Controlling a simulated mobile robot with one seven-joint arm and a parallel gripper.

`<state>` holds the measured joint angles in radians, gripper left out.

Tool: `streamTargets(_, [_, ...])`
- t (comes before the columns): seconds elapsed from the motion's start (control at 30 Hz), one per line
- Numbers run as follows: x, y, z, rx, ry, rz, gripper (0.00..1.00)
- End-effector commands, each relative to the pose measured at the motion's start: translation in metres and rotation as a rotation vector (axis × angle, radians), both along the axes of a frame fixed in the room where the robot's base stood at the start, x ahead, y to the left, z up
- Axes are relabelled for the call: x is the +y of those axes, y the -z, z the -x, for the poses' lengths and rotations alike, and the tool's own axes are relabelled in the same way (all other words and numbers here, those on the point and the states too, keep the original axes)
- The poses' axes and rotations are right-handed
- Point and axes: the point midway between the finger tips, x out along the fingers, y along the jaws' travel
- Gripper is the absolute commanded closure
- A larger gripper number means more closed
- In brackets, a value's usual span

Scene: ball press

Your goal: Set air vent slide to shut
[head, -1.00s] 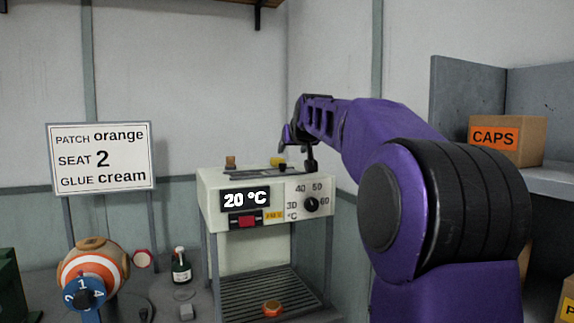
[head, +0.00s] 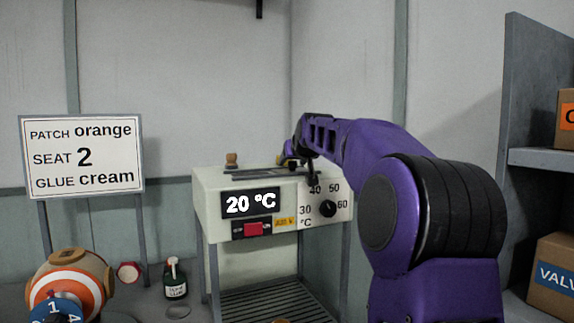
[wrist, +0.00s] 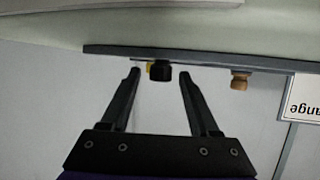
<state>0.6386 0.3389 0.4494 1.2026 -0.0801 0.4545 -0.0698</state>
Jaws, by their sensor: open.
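The cream press box (head: 214,208) stands centre in the head view, with a dark slotted strip (head: 245,175) on top. My gripper (head: 302,172) is over the right part of that top, partly hidden by my own arm. In the wrist view my gripper (wrist: 158,75) is open, and a black knob (wrist: 161,71) shows between its fingertips with a gap on each side. A bit of yellow (wrist: 150,67) shows behind that knob. A wooden knob (head: 232,160) stands at the top's left; it also shows in the wrist view (wrist: 240,81). No label marks which is the vent slide.
The box front has a 20 °C display (head: 250,203), a red block (head: 253,229) in a dark slot and a temperature dial (head: 327,208). A sign (head: 82,156), a striped ball (head: 70,285) and a glue bottle (head: 175,280) are left. Shelves with boxes (head: 556,275) are right.

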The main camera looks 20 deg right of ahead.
Motion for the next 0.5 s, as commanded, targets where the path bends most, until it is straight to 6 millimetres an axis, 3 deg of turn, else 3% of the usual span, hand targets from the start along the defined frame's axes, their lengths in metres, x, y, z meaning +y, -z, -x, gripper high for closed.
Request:
streamTargets(0.47, [-0.0026, 0.0047, -0.0014, -0.001, 0.0, 0.0, 0.38])
streamTargets(0.5, [-0.0026, 0.0046, -0.0013, -0.001, 0.0, 0.0, 0.44])
